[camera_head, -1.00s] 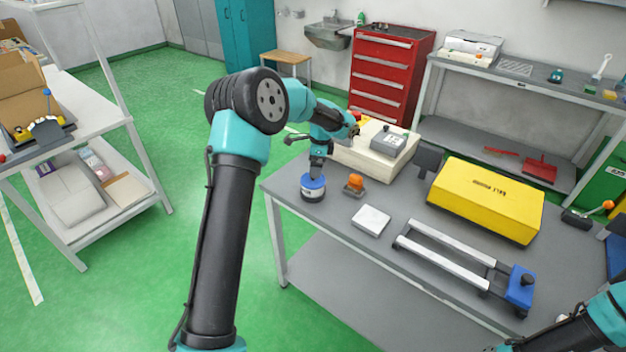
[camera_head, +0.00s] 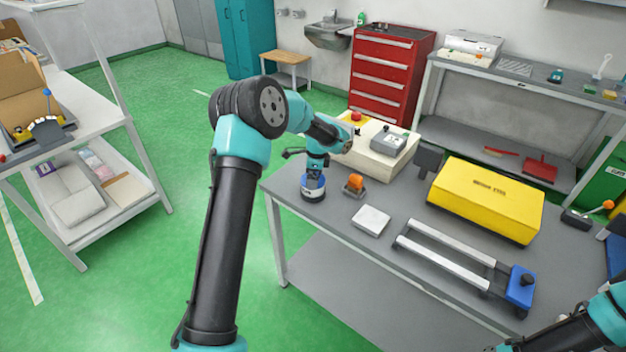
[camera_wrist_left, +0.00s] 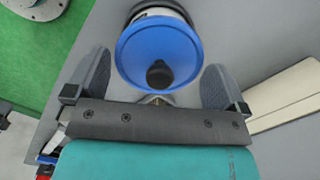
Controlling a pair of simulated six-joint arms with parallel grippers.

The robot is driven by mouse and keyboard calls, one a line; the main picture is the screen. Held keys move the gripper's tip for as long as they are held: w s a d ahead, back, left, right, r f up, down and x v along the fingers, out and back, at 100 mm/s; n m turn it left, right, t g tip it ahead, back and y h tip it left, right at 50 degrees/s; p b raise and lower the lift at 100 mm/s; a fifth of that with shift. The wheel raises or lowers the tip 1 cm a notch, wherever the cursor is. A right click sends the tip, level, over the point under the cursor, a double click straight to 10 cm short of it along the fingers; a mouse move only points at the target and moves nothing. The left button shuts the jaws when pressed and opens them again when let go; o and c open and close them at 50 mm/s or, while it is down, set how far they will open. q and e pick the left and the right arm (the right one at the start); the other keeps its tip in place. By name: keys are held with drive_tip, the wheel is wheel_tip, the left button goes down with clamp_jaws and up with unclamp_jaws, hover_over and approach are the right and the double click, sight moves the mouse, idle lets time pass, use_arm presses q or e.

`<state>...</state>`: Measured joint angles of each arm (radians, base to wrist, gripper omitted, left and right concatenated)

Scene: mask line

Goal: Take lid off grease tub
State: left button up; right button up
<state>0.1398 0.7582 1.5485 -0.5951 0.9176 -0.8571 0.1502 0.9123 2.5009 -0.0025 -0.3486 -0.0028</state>
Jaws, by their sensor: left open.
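The grease tub (camera_head: 312,196) is a small white tub with a dark label, standing at the left corner of the grey table. Its blue lid (camera_wrist_left: 160,48) with a black knob (camera_wrist_left: 159,74) is on top; in the head view my gripper partly hides it. My left gripper (camera_head: 313,180) is pointed down right over the tub. In the left wrist view its fingers (camera_wrist_left: 157,85) are open wide, one on each side of the lid and apart from it, with the knob between them. My right arm shows at the lower right, but its gripper is out of view.
An orange-topped block (camera_head: 354,184) stands close to the right of the tub. A white pad (camera_head: 371,220), a rail frame (camera_head: 445,254), a yellow box (camera_head: 486,199) and a cream control box (camera_head: 375,158) also occupy the table (camera_head: 330,222).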

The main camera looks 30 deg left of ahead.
use_arm(q)
drive_tip(key=c, duration=0.5)
drive_tip(key=shift+r, duration=0.5)
wheel_tip(320, 180, up, 3)
drive_tip(key=shift+f, duration=0.15)
drive_tip(key=s+d+r, duration=0.1)
drive_tip(key=s+d, duration=0.7)
drive_tip(key=s, duration=0.5)
drive_tip(key=shift+s+d+r, duration=0.15)
drive_tip(key=shift+s+d, duration=0.05)
drive_tip(key=shift+s, duration=0.15)
